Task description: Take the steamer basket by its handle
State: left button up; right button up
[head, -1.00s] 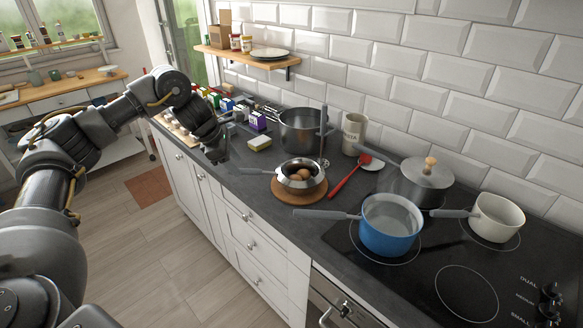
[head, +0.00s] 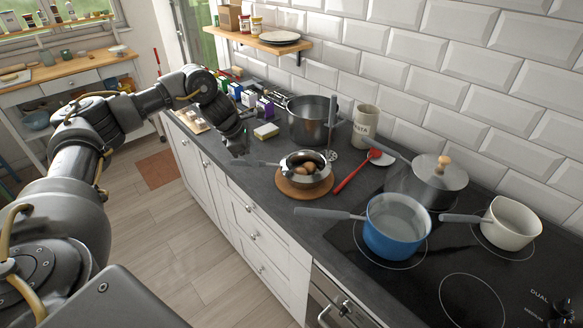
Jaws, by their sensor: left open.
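The steamer basket (head: 318,172) is a small shiny metal vessel with several brown eggs in it. It stands on a round wooden board (head: 298,192) on the worktop. Its grey handle (head: 262,164) points left, out toward the worktop's front edge. My left gripper (head: 240,154) is open and points down at the outer end of the handle. It looks empty, and I cannot tell whether the fingers touch the handle or straddle it. My right gripper is out of view.
A tall steel pot (head: 311,121) stands behind the basket. A red spoon (head: 353,175) lies to its right. A blue saucepan (head: 394,231) is on the hob, its handle pointing left.

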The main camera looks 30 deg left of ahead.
aim_at(281, 168)
pick_arm(q)
jog(key=shift+d+f+p, duration=0.2)
jog(key=shift+f+p, duration=0.1)
jog(key=shift+p, duration=0.2)
jog(key=p+x, duration=0.1)
jog(key=x, duration=0.2)
jog(key=shift+f, duration=0.4)
jog(key=shift+w+d+f+p, duration=0.1)
jog(key=shift+w+f+p, duration=0.05)
jog(key=shift+f+p, duration=0.2)
jog(key=shift+c, duration=0.2)
jog(key=shift+r, duration=0.1)
grip_shut()
